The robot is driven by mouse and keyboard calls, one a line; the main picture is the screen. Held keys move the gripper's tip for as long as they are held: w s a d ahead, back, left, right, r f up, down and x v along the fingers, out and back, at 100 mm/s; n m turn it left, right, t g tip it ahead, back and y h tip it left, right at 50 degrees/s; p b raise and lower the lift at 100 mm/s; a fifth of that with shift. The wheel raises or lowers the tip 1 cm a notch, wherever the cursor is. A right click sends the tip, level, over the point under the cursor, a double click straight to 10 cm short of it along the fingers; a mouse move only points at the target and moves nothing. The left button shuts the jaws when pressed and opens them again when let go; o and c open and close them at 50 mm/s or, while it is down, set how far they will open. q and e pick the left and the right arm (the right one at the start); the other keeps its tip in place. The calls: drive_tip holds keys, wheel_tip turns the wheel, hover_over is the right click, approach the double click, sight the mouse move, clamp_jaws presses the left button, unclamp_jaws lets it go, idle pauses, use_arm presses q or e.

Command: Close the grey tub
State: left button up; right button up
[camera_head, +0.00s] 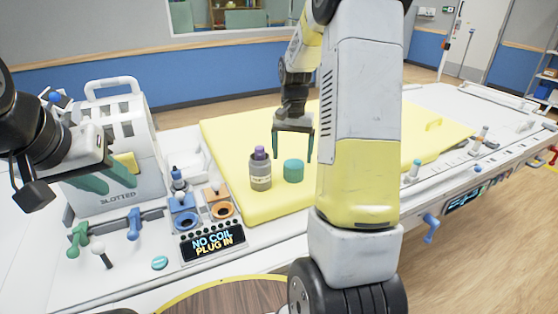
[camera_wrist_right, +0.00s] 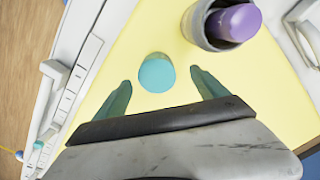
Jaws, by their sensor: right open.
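The grey tub (camera_head: 261,181) stands upright on the yellow pad, with a purple object (camera_head: 259,153) sticking out of its open top. In the right wrist view the tub (camera_wrist_right: 200,28) is at the top, with the purple object (camera_wrist_right: 238,22) in its mouth. A short teal cylinder (camera_head: 293,171), perhaps the lid, stands just right of the tub; it also shows in the right wrist view (camera_wrist_right: 156,74). My right gripper (camera_head: 293,158) is open above the teal cylinder, its fingers to either side. My left gripper (camera_head: 100,184) is at the far left, before the slotted holder; its opening is unclear.
The white slotted holder (camera_head: 130,140) stands at the left. Blue and orange sockets (camera_head: 218,209) and a display (camera_head: 212,240) lie in front of the yellow pad (camera_head: 232,146). My right arm hides the middle of the pad. Small items (camera_head: 478,138) sit along the right edge.

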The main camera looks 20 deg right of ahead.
sight(294, 163)
drive_tip(key=shift+f, duration=0.1)
drive_tip(key=f, duration=0.5)
drive_tip(key=shift+d, duration=0.35)
drive_tip(key=c, duration=1.4)
drive_tip(key=shift+r, duration=0.15)
drive_tip(key=shift+r, duration=0.25)
drive_tip(key=r, duration=0.3)
drive_tip(key=shift+s+a, duration=0.1)
drive_tip(key=shift+s, duration=0.1)
drive_tip(key=s+a, duration=0.3)
drive_tip(key=s, duration=0.4)
drive_tip(key=s+a+r, duration=0.1)
drive_tip(key=s+a, duration=0.3)
drive_tip(key=s, duration=0.3)
